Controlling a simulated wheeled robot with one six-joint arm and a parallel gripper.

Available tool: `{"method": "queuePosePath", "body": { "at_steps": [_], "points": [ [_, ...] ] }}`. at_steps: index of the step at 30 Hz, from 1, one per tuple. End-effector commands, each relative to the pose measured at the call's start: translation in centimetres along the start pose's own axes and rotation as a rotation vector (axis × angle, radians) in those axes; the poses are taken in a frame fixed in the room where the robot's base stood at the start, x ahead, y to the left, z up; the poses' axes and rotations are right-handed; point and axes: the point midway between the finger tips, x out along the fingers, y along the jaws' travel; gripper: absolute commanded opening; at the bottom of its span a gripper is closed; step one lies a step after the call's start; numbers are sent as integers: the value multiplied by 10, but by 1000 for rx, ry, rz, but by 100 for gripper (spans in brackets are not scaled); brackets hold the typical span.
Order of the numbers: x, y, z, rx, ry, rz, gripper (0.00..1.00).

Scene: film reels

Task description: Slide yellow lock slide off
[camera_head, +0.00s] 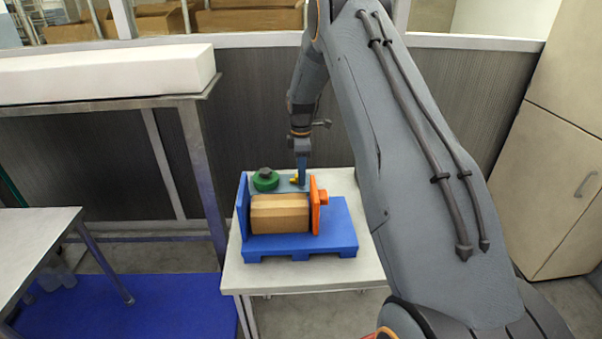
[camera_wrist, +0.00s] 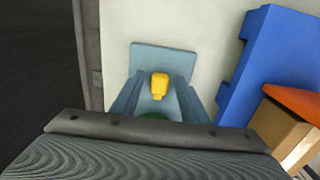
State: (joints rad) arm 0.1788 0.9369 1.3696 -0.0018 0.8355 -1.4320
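The yellow lock slide (camera_wrist: 159,84) is a small yellow block on a light blue-grey plate (camera_wrist: 168,58). In the head view the yellow lock slide (camera_head: 294,180) shows as a small spot beside my gripper (camera_head: 301,181), at the back of the small table. In the wrist view my gripper (camera_wrist: 158,88) has its two blue-grey fingers apart, one on each side of the yellow slide. A gap shows between the slide and each finger. A green part (camera_wrist: 153,116) shows partly below the slide, mostly hidden by my gripper body.
A blue base (camera_head: 335,232) holds a brown block (camera_head: 280,213) between a blue wall and an orange panel (camera_head: 316,212). A green round part (camera_head: 265,181) with a dark knob stands behind it. The white table (camera_head: 256,280) has clear room at the front.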

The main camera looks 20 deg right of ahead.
Motion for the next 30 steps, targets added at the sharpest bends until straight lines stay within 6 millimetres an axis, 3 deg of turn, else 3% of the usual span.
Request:
{"method": "queuePosePath", "body": {
  "at_steps": [8, 21, 30],
  "points": [
    [-4, 0, -2, -2, 1, 2, 41],
    [-66, 1, -1, 0, 1, 3, 41],
    [-78, 0, -1, 0, 0, 0, 41]
  ]
}}
